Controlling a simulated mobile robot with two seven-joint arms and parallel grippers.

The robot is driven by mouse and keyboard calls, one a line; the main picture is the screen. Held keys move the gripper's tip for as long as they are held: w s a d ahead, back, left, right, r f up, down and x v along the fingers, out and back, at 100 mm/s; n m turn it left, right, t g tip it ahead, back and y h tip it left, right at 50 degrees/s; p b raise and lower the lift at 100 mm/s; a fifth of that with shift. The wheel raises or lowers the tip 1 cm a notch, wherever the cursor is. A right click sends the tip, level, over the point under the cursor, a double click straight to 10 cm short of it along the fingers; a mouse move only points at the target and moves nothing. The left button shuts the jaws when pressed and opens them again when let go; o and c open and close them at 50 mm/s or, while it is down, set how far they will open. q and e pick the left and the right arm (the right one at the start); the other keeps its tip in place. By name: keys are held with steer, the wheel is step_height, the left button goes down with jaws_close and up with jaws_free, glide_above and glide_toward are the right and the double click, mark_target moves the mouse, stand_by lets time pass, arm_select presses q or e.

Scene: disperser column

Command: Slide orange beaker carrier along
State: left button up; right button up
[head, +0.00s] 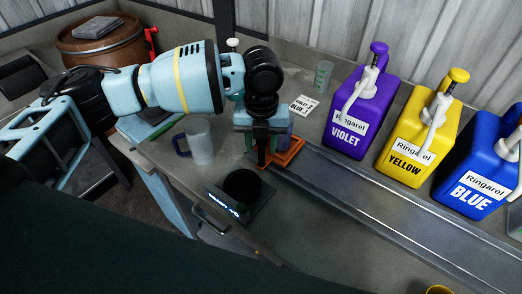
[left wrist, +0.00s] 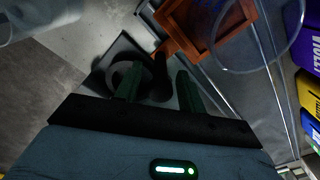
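The orange beaker carrier (head: 292,155) sits at the left end of the metal rail, partly hidden behind my left gripper in the head view. In the left wrist view its square orange frame (left wrist: 206,38) is at the top, with a short handle pointing down-left. A clear round rim, seemingly a beaker (left wrist: 238,70), shows over the carrier. My left gripper (head: 261,158) points down beside the carrier's near-left side. In the left wrist view its two dark green fingers (left wrist: 160,70) are apart, with the handle's end just beyond their tips. Contact cannot be told. My right gripper is not in view.
The rail (head: 385,215) runs to the lower right, with its visible top clear. Violet (head: 352,120), yellow (head: 412,140) and blue (head: 478,170) dispensers stand behind it.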

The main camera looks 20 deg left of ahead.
arm_select(q)
steer(key=shift+f, duration=1.4)
steer(key=shift+c, duration=0.2)
jaws_close()
